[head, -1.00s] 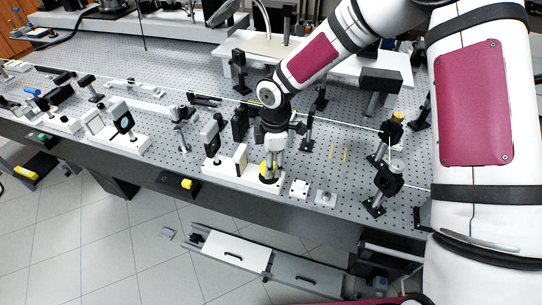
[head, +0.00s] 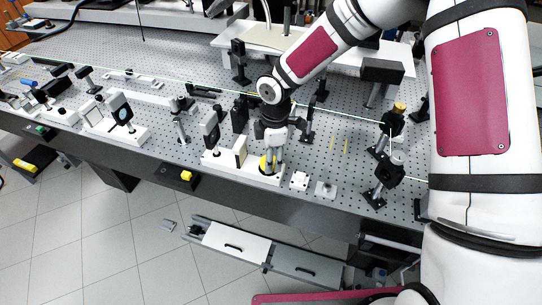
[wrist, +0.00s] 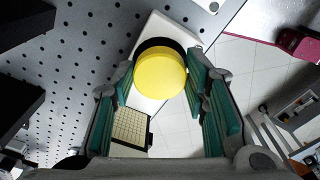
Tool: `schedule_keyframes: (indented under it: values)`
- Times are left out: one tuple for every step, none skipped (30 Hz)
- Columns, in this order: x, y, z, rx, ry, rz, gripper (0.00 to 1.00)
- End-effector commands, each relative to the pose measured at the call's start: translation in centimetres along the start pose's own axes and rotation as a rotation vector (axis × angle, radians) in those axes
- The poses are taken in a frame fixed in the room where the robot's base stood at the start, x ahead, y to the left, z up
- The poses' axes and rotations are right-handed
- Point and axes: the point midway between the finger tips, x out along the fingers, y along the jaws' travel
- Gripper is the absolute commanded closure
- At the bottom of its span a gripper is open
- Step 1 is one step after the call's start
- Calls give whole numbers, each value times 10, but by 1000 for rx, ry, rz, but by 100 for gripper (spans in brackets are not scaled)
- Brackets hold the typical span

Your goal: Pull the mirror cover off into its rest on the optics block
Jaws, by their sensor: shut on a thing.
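The mirror cover, a round yellow cap (wrist: 160,75), sits between my fingers in the wrist view, in front of a black ring (wrist: 158,44). I cannot tell whether it is still seated on that ring. My gripper (wrist: 160,80) is shut on the cover, one finger on each side. In the head view, my gripper (head: 272,150) points down at the right end of the white optics block (head: 216,164), with a sliver of yellow beside its fingers. I cannot make out the rest for the cover.
A cream upright plate (head: 240,152) and a black-framed post (head: 210,130) stand on the block left of my gripper. Small white mounts (head: 299,181) lie to its right. The perforated table's front edge is close by.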

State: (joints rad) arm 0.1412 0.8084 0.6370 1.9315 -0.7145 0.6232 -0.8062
Motion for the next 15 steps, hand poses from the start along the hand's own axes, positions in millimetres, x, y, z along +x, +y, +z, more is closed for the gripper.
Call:
schedule_keyframes:
  values:
    - [2,0,0,-1,0,-1,99]
    - [2,0,0,-1,0,-1,99]
    - [3,0,0,-1,0,-1,99]
    - [4,0,0,-1,0,-1,99]
    - [5,0,0,-1,0,-1,99]
    - [6,0,0,-1,0,-1,99]
    - [6,0,0,-1,0,-1,99]
    - [7,0,0,-1,0,-1,99]
    - [8,0,0,-1,0,-1,99]
    - [9,0,0,-1,0,-1,99]
    - [9,0,0,-1,0,-1,99]
    - [10,0,0,-1,0,-1,99]
    - [10,0,0,-1,0,0,99]
    - [10,0,0,-1,0,0,99]
    - [10,0,0,-1,0,0,99]
